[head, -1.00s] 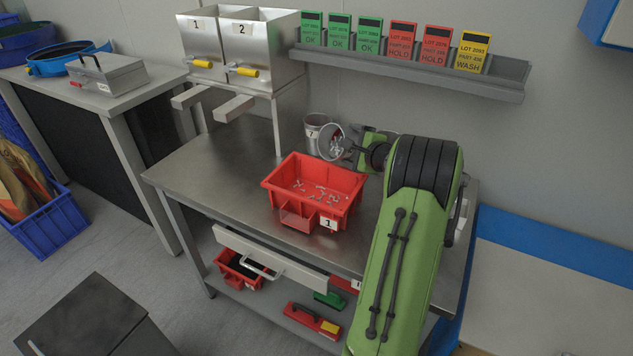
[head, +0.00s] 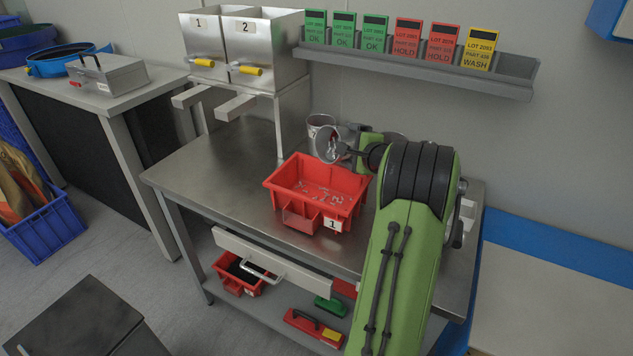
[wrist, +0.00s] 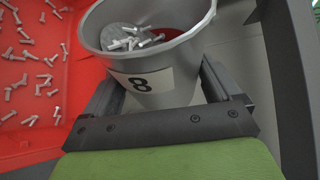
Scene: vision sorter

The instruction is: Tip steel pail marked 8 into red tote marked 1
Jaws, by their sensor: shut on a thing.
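The steel pail marked 8 (wrist: 150,78) is held in my gripper (wrist: 160,100), whose fingers lie on both sides of it in the wrist view. Several bolts lie inside the pail. In the head view the pail (head: 326,145) is tilted, with its mouth facing left, above the back right part of the red tote marked 1. The red tote (head: 283,199) stands on the steel bench, and many bolts lie scattered on its floor. The tote's red floor (wrist: 50,130) fills the left of the wrist view. My gripper's fingers are mostly hidden in the head view.
Another steel pail (head: 318,122) stands behind the held one. A two-bin steel hopper (head: 245,45) with yellow-handled levers stands at the back left. A card rack (head: 420,72) hangs on the wall. The bench (head: 205,165) is bare left of the tote.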

